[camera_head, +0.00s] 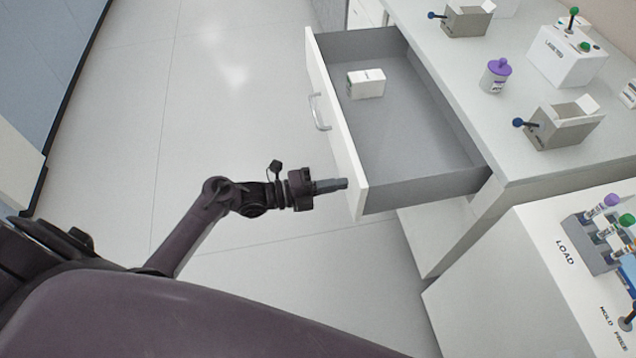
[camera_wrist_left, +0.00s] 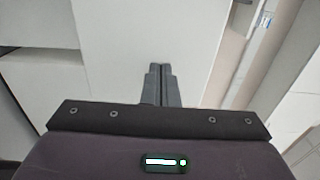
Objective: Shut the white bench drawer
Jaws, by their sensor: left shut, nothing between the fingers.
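The white bench drawer (camera_head: 423,150) is pulled out from the bench, its grey inside showing in the head view. Its white front panel (camera_head: 335,124) carries a metal handle (camera_head: 319,112). A small white box (camera_head: 366,83) lies inside it. My left gripper (camera_head: 345,184) is shut and empty, its fingertips close to the near end of the front panel, below the handle in the picture. In the left wrist view the shut fingers (camera_wrist_left: 161,70) point at a white surface. Whether they touch the panel I cannot tell. My right gripper is not in view.
The bench top (camera_head: 470,75) holds a purple-capped jar (camera_head: 495,76), grey open boxes (camera_head: 565,126) and a white labelled block (camera_head: 565,55). A white unit marked LOAD (camera_head: 500,290) stands at lower right. Bare floor (camera_head: 220,90) lies left of the drawer.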

